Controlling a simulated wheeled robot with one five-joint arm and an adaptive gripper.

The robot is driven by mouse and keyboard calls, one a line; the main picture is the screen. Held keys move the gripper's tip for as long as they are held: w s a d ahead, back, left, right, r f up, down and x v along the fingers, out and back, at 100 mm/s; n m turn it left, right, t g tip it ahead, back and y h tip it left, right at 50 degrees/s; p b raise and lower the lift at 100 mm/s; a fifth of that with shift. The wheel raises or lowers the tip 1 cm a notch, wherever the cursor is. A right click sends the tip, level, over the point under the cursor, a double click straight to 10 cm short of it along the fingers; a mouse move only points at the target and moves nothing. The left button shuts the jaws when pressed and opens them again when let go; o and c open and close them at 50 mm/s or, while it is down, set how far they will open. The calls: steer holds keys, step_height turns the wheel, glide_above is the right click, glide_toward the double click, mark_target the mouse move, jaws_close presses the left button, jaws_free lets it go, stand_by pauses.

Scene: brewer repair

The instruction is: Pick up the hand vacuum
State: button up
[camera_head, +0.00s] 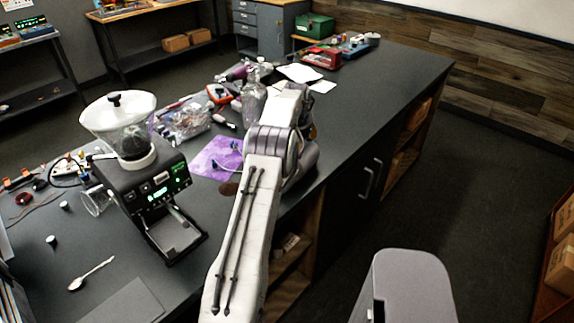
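A magenta and grey object (236,72), which looks like the hand vacuum, lies at the far left part of the dark worktop, beyond my arm. It is small in the picture and its details are unclear. My arm reaches out over the worktop from the bottom middle. Its end lies to the right of and nearer than this object. My own arm links mostly hide my gripper, so its fingers cannot be made out, nor whether they hold anything.
A black coffee machine (150,195) with a clear hopper stands left of my arm. A purple mat (212,158), a clear bottle (253,100) and a bag of parts (185,121) lie nearby. A red toolbox (322,57) is farther back. The worktop's right side is clear.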

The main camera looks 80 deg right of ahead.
steer(key=shift+d+f+p, duration=0.25)
steer(key=shift+f+p, duration=0.3)
jaws_close()
steer(key=shift+d+r, duration=0.1)
steer(key=shift+r, duration=0.1)
stand_by(0.5)
